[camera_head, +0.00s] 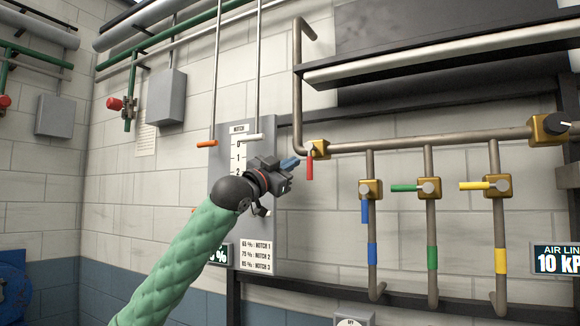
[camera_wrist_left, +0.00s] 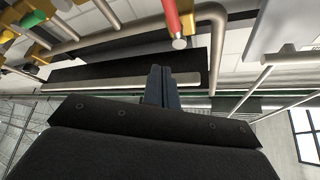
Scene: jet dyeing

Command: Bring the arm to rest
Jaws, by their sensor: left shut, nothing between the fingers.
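My left arm, in a green padded sleeve, rises from the lower left of the head view. Its left gripper (camera_head: 290,163) is in front of the notch board (camera_head: 225,172), just below and left of the red-handled valve (camera_head: 310,160). The blue-grey fingers are together with nothing between them. The shut fingers also show in the left wrist view (camera_wrist_left: 162,88), pointing up past a dark panel. The gripper looks apart from the valve, though the exact gap is hard to tell. My right gripper is not in view.
A brown pipe (camera_head: 460,136) carries valves with blue (camera_head: 365,211), green (camera_head: 406,188) and yellow (camera_head: 477,185) handles. Two thin vertical rods (camera_head: 216,75) hang by the notch board, one with an orange tip (camera_head: 207,143). An air-line display (camera_head: 556,259) is at right.

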